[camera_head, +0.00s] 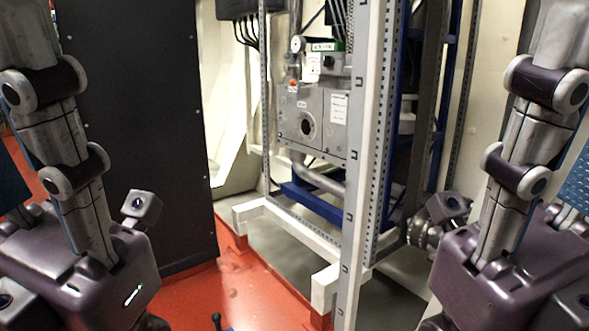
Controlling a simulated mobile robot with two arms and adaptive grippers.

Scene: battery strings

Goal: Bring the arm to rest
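My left arm comes down at the left edge of the head view, with grey links and dark joints. My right arm comes down at the right edge in a similar pose. I see no object held by either one. Their fingertips are not clear enough to show whether they are open or shut.
A tall black panel (140,110) stands behind my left arm. A white perforated frame (359,150) stands at the centre, with a grey equipment box (310,118) behind it. Blue supports (312,200) and pipes lie beyond.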

